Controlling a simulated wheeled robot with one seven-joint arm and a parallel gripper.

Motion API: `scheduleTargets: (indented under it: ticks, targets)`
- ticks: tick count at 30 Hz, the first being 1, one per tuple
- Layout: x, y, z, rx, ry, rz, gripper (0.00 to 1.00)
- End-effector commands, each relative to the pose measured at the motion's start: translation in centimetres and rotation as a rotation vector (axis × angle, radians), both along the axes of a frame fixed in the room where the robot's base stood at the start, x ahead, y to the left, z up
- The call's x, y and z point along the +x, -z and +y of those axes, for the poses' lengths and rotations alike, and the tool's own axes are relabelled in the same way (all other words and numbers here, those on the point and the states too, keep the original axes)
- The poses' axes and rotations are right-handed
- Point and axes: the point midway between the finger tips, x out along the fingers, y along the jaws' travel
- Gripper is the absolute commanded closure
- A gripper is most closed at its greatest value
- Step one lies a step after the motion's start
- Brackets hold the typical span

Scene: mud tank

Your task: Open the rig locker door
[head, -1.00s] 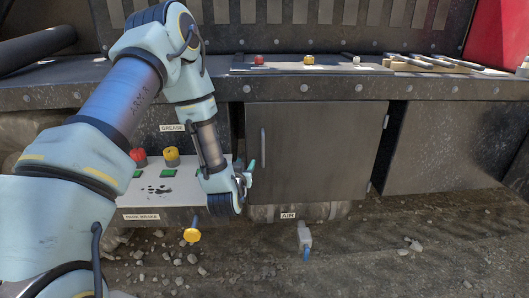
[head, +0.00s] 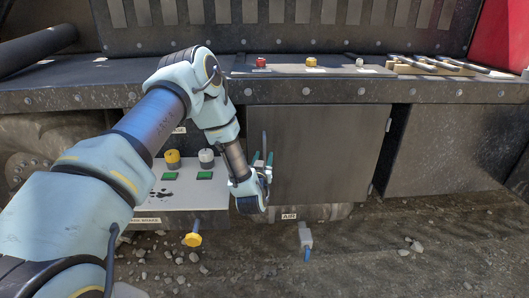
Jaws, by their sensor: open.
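The rig locker door (head: 325,150) is a dark grey square panel in the middle of the head view. It looks shut. Its thin vertical handle (head: 264,141) runs near the door's left edge, and its lower end is hidden by my gripper. In the picture the handle lies between the two fingertips. I cannot tell whether they touch it or how deep they reach.
A white panel with a yellow knob (head: 172,158) and a white knob (head: 206,158) stands left of the door. A yellow valve handle (head: 193,240) and a blue-tipped air fitting (head: 305,240) hang below. Gravelly ground before the door is clear.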

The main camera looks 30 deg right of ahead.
Motion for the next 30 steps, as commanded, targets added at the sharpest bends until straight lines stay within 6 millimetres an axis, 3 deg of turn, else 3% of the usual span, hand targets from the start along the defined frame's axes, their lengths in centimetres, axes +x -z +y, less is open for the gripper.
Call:
scheduleTargets:
  ticks: [6,15,27,30]
  targets:
    - [1.5,0.0,-1.1,0.0,0.0,0.0,0.55]
    - [1.7,0.1,-1.2,0.001,0.001,0.001,0.55]
    - [1.6,0.0,-1.2,0.001,0.0,0.001,0.99]
    - [1.6,0.0,-1.2,0.001,0.0,0.001,1.0]
